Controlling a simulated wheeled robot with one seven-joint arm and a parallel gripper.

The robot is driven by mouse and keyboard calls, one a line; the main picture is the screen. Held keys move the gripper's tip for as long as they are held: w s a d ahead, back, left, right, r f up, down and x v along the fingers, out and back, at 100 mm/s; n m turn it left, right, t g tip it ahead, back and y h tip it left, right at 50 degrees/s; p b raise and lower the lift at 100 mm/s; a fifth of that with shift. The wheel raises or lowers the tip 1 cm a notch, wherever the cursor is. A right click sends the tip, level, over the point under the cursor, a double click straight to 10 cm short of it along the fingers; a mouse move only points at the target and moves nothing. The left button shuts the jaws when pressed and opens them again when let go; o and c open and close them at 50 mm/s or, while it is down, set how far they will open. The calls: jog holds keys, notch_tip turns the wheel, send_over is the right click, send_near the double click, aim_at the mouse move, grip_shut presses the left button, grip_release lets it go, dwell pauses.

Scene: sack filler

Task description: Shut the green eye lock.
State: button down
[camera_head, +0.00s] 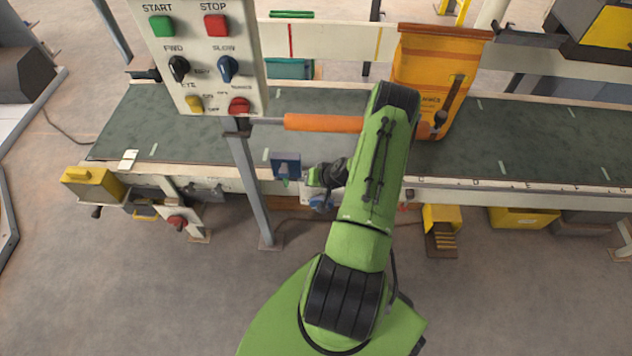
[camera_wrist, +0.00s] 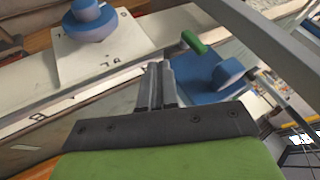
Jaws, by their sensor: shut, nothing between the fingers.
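The green eye lock (camera_wrist: 194,42) is a short green lever on a blue eye unit (camera_wrist: 210,75) in the wrist view. It sticks out to the upper left from the blue body. In the head view the lock (camera_head: 285,182) is a tiny green spot below the blue eye unit (camera_head: 285,160), at the conveyor's front edge. My gripper (camera_wrist: 160,66) is shut and empty, its fingertips just left of and below the lock in the wrist picture. In the head view my gripper (camera_head: 306,177) is just right of the lock. I cannot tell whether they touch.
A blue knob (camera_wrist: 92,18) on a pale marked plate is at upper left of the wrist view. A grey post (camera_head: 247,185) carries the control panel (camera_head: 204,50). An orange bar (camera_head: 322,122) crosses above the conveyor (camera_head: 175,125). Open floor lies in front.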

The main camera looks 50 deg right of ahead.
aim_at(286, 181)
jog(key=w, duration=0.1)
jog(key=w+a+f, duration=0.1)
jog(key=w, duration=0.1)
jog(key=w+a+f+b, duration=0.1)
jog(key=w, duration=0.1)
jog(key=shift+a+f, duration=0.1)
jog(key=shift+a, duration=0.1)
